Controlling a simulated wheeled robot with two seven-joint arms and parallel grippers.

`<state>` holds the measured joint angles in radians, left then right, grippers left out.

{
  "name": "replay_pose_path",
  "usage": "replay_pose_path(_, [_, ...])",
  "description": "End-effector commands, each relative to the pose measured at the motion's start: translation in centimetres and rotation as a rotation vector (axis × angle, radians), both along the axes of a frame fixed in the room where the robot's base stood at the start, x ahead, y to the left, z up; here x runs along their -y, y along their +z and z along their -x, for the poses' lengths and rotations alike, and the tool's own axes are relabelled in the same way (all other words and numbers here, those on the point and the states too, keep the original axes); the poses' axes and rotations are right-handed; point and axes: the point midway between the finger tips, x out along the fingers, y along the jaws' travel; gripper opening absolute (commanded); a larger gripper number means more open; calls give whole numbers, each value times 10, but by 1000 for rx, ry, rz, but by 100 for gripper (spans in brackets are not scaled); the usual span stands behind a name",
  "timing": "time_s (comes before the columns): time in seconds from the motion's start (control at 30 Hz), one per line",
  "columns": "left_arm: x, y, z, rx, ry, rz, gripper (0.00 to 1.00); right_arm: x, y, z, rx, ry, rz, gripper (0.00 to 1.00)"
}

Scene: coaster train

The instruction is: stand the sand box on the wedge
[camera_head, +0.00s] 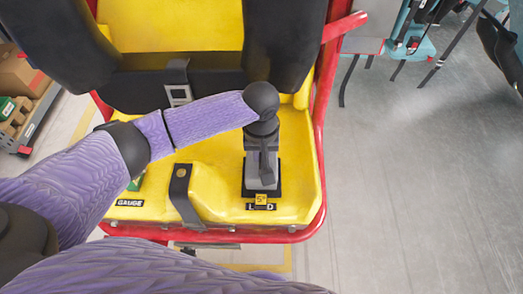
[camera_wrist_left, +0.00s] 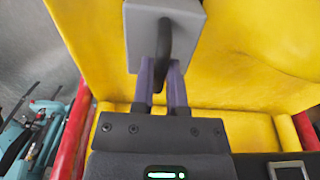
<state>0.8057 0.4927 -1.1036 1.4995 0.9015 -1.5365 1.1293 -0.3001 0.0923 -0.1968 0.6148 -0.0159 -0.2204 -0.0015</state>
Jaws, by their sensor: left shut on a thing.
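The sand box (camera_head: 262,184) is a grey box with a black handle, over the right part of the yellow seat. It also shows in the left wrist view (camera_wrist_left: 190,42). My left gripper (camera_head: 264,148) points down from above and is shut on the handle. The handle lies between its fingers in the left wrist view (camera_wrist_left: 163,84). The wedge (camera_head: 261,198) is dark with a yellow tag, and its edges show around the box's base. The box is above or on it; I cannot tell whether they touch. My right gripper is out of view.
A red tube frame (camera_head: 320,140) borders the yellow seat (camera_head: 225,190). A "LOAD" label (camera_head: 261,207) is at the front edge, with a "GAUGE" label (camera_head: 130,203) to the left. A black strap (camera_head: 182,196) stands between. Open grey floor (camera_head: 430,200) is at right.

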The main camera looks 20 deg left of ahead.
Motion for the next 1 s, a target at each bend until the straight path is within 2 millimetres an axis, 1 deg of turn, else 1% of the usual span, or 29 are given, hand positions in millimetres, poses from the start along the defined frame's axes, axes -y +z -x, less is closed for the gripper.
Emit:
replay_pose_path(0.37, [0, 1, -1, 2, 0, 1, 0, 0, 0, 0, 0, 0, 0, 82])
replay_pose_path(0.83, [0, -5, -1, 3, 1, 1, 0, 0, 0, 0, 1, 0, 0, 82])
replay_pose_path(0.87, [0, -5, -1, 3, 1, 1, 21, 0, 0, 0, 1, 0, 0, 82])
replay_pose_path(0.9, [0, -5, -1, 3, 1, 1, 30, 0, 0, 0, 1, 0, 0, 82])
replay_pose_path(0.97, [0, -5, -1, 2, 1, 0, 42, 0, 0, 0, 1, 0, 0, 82])
replay_pose_path(1.0, [0, -5, -1, 2, 1, 0, 51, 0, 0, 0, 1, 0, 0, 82])
